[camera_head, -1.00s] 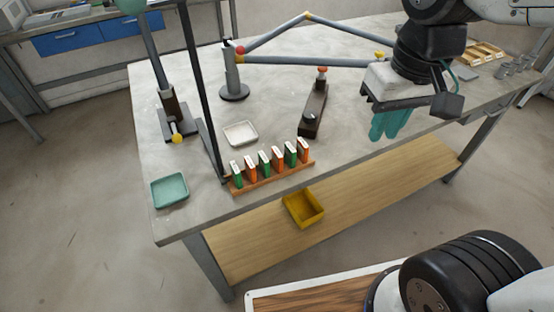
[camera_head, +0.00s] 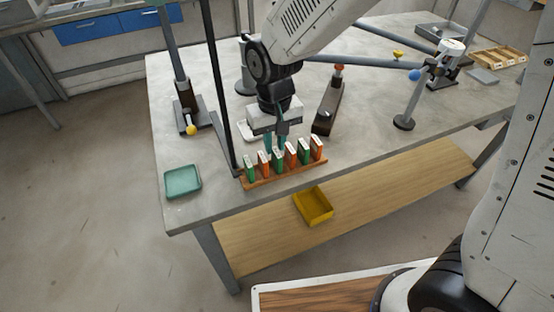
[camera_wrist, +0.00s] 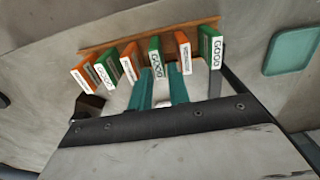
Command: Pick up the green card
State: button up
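A wooden rack (camera_head: 285,176) near the front edge of the table holds several upright cards, green and orange alternating. In the head view the green cards are at the left end (camera_head: 249,167), near the middle (camera_head: 277,160) and second from the right (camera_head: 304,151). My gripper (camera_head: 275,142) is above and just behind the rack. In the wrist view its two teal fingers (camera_wrist: 160,76) are apart, with a gap between them. They point at the middle green card (camera_wrist: 155,52). I cannot tell whether they reach around it. The gripper looks empty.
A teal tray (camera_head: 183,182) lies left of the rack, beside a dark upright post (camera_head: 219,85). A dark block with an orange knob (camera_head: 328,108) stands behind right. A yellow bin (camera_head: 313,207) sits on the lower shelf. A white dish is partly hidden behind my gripper.

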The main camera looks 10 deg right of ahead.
aim_at(276, 150)
notch_tip(276, 150, down, 5)
jog(key=shift+d+r, duration=0.1)
jog(key=shift+d, duration=0.05)
grip_shut()
jog(key=shift+r, duration=0.15)
